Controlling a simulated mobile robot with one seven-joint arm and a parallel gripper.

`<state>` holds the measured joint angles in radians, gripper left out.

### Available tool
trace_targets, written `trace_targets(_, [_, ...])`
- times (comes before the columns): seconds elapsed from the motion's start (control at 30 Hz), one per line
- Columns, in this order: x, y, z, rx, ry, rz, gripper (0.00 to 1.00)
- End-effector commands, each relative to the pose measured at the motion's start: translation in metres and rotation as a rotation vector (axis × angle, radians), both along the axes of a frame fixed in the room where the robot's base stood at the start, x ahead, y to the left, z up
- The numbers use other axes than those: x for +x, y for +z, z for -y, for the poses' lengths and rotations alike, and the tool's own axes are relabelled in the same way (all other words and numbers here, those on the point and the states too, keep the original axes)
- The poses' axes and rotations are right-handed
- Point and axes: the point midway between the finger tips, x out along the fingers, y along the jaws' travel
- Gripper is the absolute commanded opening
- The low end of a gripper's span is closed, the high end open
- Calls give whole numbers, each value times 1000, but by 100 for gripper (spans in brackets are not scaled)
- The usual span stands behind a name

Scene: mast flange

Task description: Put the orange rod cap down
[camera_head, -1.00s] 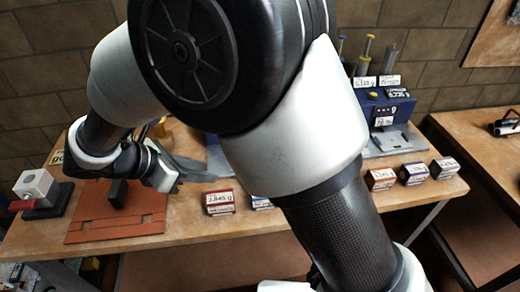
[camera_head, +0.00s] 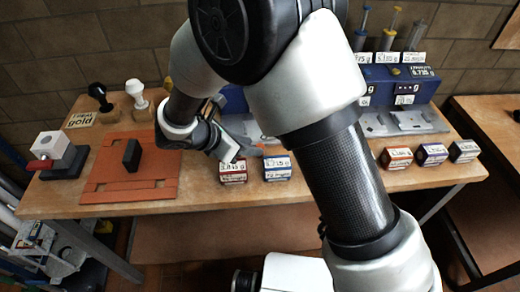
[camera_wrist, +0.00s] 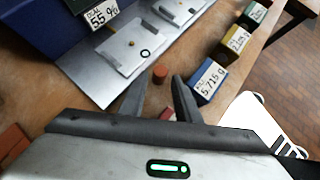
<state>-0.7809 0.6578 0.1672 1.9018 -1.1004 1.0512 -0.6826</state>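The orange rod cap (camera_wrist: 160,73) shows in the wrist view as a small short cylinder on the wooden table, at the tips of my gripper. My gripper (camera_wrist: 160,84) is open, with a clear gap between each finger and the cap. In the head view my gripper (camera_head: 243,150) is low over the table behind the red labelled box (camera_head: 233,172). A small orange spot by the fingertips there is probably the cap (camera_head: 263,147), partly hidden.
A blue box (camera_head: 277,168) stands right of the red one, and more labelled boxes (camera_head: 397,158) stand farther right. A blue machine with a grey plate (camera_head: 411,121) is behind. An orange-red mat (camera_head: 105,170) with a black block (camera_head: 131,154) lies left.

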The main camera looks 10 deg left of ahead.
Motion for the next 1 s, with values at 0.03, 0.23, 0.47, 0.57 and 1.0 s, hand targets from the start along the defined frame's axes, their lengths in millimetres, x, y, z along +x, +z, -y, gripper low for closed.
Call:
trace_targets(0.03, [4,-7,5,-3,-4,-2,30])
trace_targets(0.23, [19,-25,18,0,-1,-2,30])
trace_targets(0.47, [21,-26,19,0,0,0,30])
trace_targets(0.57, [20,-26,18,0,0,0,13])
trace_targets(1.0, [21,-15,18,2,-1,1,0])
